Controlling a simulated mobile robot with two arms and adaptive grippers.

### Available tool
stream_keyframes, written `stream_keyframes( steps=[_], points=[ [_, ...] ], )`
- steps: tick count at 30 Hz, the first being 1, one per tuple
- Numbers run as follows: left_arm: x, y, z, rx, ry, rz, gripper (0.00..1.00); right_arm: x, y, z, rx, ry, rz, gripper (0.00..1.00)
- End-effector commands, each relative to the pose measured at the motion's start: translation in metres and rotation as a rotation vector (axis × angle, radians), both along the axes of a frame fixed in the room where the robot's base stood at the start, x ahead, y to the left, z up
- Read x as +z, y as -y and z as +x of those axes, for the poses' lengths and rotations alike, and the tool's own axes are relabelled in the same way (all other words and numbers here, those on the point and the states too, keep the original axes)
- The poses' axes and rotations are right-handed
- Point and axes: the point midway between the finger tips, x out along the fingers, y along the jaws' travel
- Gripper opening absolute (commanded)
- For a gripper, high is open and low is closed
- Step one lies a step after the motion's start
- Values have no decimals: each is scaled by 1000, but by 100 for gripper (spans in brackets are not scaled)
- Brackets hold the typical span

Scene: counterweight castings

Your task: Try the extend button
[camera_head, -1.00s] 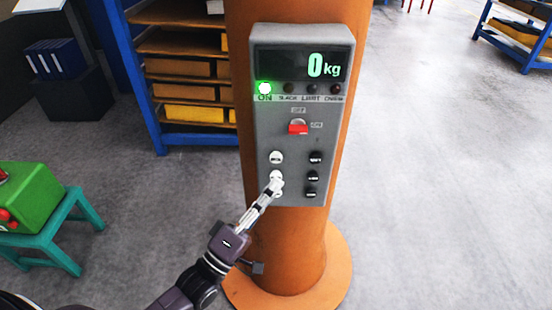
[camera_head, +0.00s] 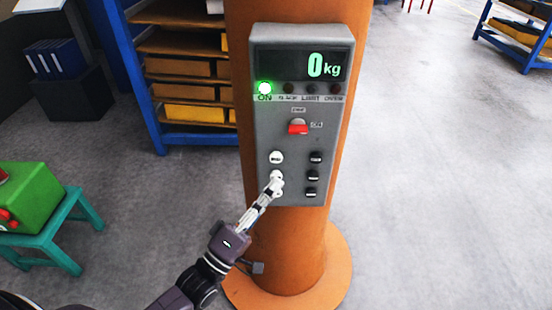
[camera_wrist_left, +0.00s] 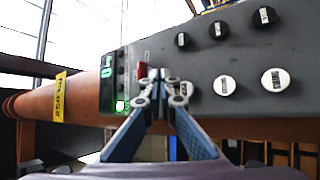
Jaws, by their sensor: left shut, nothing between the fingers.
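A grey control panel (camera_head: 296,140) is mounted on an orange column (camera_head: 290,250). It has a column of white buttons (camera_head: 276,157) on the left and a column of black buttons (camera_head: 316,158) on the right. The button labels are too small to read. My left gripper (camera_head: 277,184) is shut and empty, its tips in front of the middle and lower white buttons, partly hiding them. In the left wrist view its fingers (camera_wrist_left: 159,80) are together before the panel, and two white buttons (camera_wrist_left: 224,84) show to their right. I cannot tell whether the tips touch the panel.
The panel display (camera_head: 303,65) reads 0 kg, and the green ON lamp (camera_head: 264,88) is lit. A red switch (camera_head: 298,127) sits above the buttons. A green box (camera_head: 30,195) on a teal stool (camera_head: 50,240) stands at the left.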

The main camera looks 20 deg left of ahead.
Motion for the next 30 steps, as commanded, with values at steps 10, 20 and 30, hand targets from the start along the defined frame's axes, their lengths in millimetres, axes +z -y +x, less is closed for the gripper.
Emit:
stream_keyframes(
  steps=[10, 20, 30],
  points=[
    [-6, 11, -13, 110, 135, 355, 0, -3, 0, 0, 0, 0, 0, 0],
    [-37, 18, -31, 360, 446, 1201, 0, -8, 0, 0, 0, 0, 0, 0],
    [-59, 9, -37, 469, 624, 1680, 0, -10, 0, 0, 0, 0, 0, 0]
  ],
)
